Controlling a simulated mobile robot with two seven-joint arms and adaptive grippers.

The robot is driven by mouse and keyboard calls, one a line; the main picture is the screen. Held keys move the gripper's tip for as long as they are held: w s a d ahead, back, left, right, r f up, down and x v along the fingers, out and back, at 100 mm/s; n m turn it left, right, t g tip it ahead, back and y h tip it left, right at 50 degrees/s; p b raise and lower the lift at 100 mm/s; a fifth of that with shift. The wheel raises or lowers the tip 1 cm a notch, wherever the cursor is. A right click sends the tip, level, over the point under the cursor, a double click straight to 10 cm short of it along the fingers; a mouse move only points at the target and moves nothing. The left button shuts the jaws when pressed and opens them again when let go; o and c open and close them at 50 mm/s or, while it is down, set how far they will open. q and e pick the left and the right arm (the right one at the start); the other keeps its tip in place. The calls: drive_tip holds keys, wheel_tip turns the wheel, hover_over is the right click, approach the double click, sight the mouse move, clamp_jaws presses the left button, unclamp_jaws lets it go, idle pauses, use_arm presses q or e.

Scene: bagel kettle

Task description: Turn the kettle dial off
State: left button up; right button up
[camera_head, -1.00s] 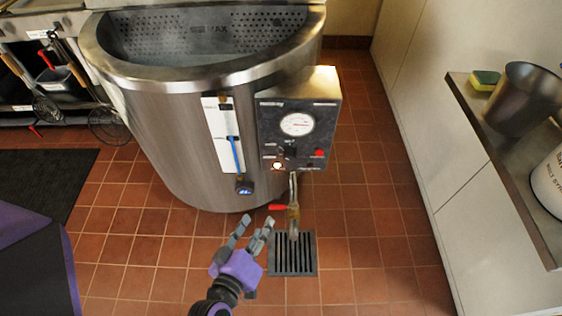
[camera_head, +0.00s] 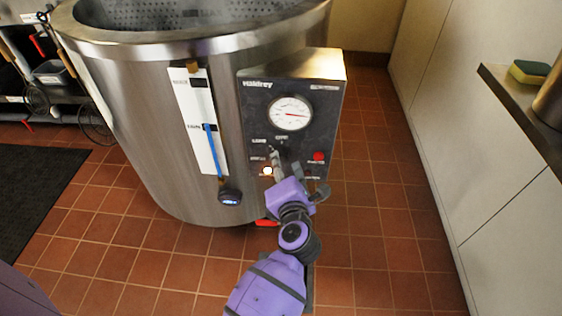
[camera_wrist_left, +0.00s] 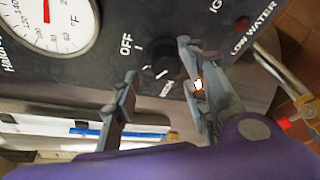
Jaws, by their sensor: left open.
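The steel kettle (camera_head: 150,130) stands on the tiled floor with a dark control panel (camera_head: 255,105) on its front. In the left wrist view the black dial (camera_wrist_left: 158,62) sits on the panel below an "OFF" mark. My left gripper (camera_head: 297,174) is open in front of the lower panel. In the left wrist view its fingertips (camera_wrist_left: 157,70) lie on either side of the dial. I cannot tell whether they touch it. In the head view the gripper largely hides the dial. My right gripper is not in view.
A round gauge (camera_head: 290,113) sits above the dial. A lit lamp (camera_head: 268,171) and a red indicator (camera_head: 319,157) are beside the gripper. A blue-marked sight gauge (camera_head: 212,150) is to the left. A shelf with a sponge (camera_head: 529,71) is at right.

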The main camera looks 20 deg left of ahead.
sight(281, 160)
use_arm(q)
drive_tip(key=x, duration=0.3)
drive_tip(key=shift+w+a+f+b, duration=0.15)
drive_tip(key=shift+w+b, duration=0.1)
drive_tip(key=shift+b, duration=0.1)
drive_tip(key=c, duration=1)
drive_tip(key=shift+w, duration=0.1)
